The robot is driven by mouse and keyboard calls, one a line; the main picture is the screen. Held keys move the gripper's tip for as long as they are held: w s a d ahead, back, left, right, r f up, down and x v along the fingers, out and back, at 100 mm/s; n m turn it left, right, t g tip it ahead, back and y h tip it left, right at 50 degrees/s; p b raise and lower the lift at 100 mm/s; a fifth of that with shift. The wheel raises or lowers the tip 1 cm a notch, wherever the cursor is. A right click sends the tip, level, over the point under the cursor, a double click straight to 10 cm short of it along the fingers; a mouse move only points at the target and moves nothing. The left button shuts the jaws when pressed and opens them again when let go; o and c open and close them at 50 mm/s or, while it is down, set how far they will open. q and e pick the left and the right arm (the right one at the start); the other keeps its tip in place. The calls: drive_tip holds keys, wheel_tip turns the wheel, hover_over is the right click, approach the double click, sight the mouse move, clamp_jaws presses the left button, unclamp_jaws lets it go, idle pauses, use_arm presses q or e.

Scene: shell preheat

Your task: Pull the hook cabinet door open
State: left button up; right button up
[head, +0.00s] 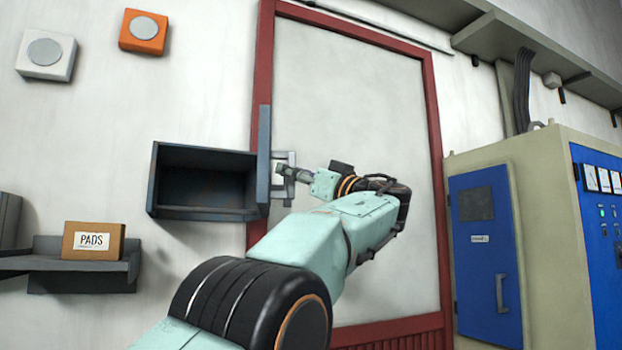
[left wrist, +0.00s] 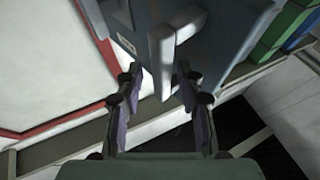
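The hook cabinet (head: 205,180) is a dark blue-grey box on the wall in the head view, its front uncovered and its inside dark. Its door (head: 264,160) stands out from the box's right side, seen nearly edge-on. A grey handle (head: 290,158) is on the door's right face. My left gripper (head: 282,171) is at this handle. My right gripper is not in view.
A shelf (head: 85,285) with a PADS box (head: 93,241) is at the lower left. A red-framed white panel (head: 350,90) is behind my arm. A beige cabinet with a blue door (head: 486,255) stands at the right. Two square boxes hang at the upper left.

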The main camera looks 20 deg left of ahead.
use_arm(q)
drive_tip(key=v, duration=0.6)
drive_tip(key=shift+s+d, duration=0.3)
drive_tip(key=shift+d, duration=0.05)
drive_tip(key=shift+s+r, duration=0.1)
